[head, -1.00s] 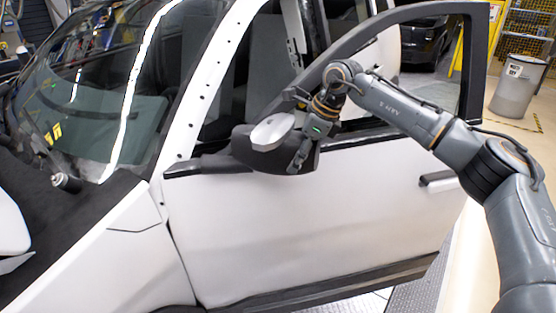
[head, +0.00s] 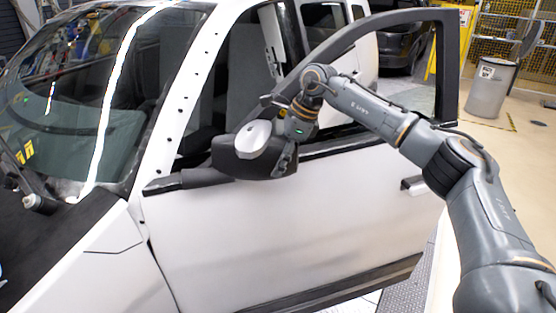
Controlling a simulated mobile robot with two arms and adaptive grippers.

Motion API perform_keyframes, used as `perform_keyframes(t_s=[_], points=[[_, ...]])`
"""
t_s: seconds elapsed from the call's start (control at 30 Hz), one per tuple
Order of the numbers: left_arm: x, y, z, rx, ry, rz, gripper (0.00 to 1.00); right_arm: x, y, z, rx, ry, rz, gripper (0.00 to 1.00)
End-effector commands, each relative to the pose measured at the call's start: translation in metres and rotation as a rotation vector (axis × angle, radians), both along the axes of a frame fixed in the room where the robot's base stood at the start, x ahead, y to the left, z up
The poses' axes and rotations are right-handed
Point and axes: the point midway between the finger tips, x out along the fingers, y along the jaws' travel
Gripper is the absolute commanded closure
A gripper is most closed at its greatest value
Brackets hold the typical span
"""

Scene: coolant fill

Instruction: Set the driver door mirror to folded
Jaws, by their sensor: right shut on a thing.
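The driver door mirror (head: 232,158) is a black housing with a light grey cap (head: 252,138). It sticks out from the front corner of the white driver door (head: 270,230), below the window frame. My right gripper (head: 285,157) is at the mirror's outer end, shut on the housing, with a finger against its near side. The far finger is partly hidden. My right arm reaches in from the right, in front of the door window. My left gripper is not in view.
The door stands ajar, with its black window frame (head: 449,70) at right and its handle (head: 412,185) below my forearm. The windscreen (head: 85,100) and white pillar are at left. A grey bin (head: 490,90) stands on open floor at back right.

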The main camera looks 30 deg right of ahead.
Motion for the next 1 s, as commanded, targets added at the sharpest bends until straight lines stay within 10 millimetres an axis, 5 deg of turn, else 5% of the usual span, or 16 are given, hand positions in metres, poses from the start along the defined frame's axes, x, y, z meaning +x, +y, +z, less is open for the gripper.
perform_keyframes(t_s=[0.07,0.1,0.2,0.63,1.0], points=[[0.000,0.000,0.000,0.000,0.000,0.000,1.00,0.000,0.001,0.000,-0.001,-0.003,0.007,1.00],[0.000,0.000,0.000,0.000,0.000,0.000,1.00,0.000,0.001,0.000,-0.001,-0.003,0.007,0.41],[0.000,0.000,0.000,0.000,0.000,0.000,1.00,0.000,0.001,0.000,0.000,-0.002,0.006,0.22],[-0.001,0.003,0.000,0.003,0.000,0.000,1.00,-0.001,-0.002,0.007,0.001,-0.003,0.001,0.22],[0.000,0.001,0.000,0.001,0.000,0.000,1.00,-0.016,-0.024,0.074,0.001,-0.005,0.003,0.22]])
